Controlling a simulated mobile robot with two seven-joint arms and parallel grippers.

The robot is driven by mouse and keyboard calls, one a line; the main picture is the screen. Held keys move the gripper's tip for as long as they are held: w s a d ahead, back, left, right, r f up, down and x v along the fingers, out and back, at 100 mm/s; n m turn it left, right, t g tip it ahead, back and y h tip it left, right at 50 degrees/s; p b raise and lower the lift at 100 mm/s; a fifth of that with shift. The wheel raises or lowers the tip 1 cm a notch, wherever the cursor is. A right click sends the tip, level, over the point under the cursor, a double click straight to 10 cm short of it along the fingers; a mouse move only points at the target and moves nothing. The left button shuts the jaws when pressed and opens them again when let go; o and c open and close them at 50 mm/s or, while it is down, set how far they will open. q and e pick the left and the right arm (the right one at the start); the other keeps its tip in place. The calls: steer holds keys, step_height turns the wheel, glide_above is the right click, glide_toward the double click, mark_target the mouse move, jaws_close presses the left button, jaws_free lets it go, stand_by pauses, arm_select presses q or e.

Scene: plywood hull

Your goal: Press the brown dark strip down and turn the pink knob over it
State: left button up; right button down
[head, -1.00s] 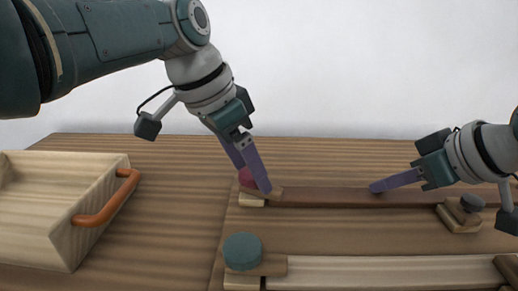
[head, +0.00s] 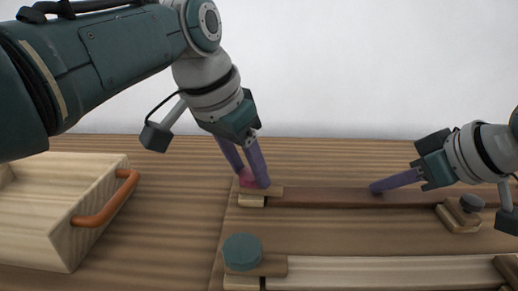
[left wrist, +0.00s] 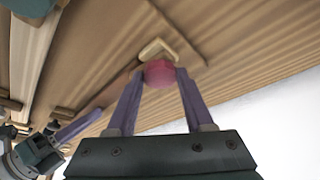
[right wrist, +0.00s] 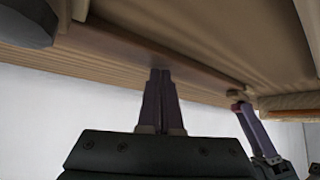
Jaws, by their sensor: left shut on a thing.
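The brown dark strip (head: 320,197) lies along the back of the panel. The pink knob (head: 247,182) sits at its left end, on a wooden tab (head: 272,192) that appears to reach over the strip's end. My left gripper (head: 250,181) is shut on the pink knob; in the left wrist view its fingers lie on both sides of the knob (left wrist: 159,73). My right gripper (head: 374,188) has its fingers together, tips at the strip's top, right of its middle. In the right wrist view the closed fingertips (right wrist: 160,70) meet the dark strip (right wrist: 195,70); exact contact is hard to tell.
A dark grey knob (head: 471,203) on a wooden block is at the strip's right. A teal knob (head: 243,251) stands at the left end of a pale strip (head: 390,272) in front. A wooden drawer box (head: 60,225) with an orange handle (head: 105,200) is at the left.

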arm_select(q)
steer(key=o, duration=1.1)
arm_select(e)
steer(key=shift+f, duration=0.1)
arm_select(q)
steer(key=shift+o, duration=0.2)
steer(key=shift+r, duration=3.5)
steer(key=shift+r, duration=0.1)
step_height(320, 180, up, 7)
steer(key=p, duration=0.7)
arm_select(e)
steer(key=shift+r, duration=3.6)
arm_select(q)
step_height(320, 180, up, 5)
steer(key=p, duration=0.5)
glide_above(248, 175)
arm_select(e)
step_height(248, 175, up, 5)
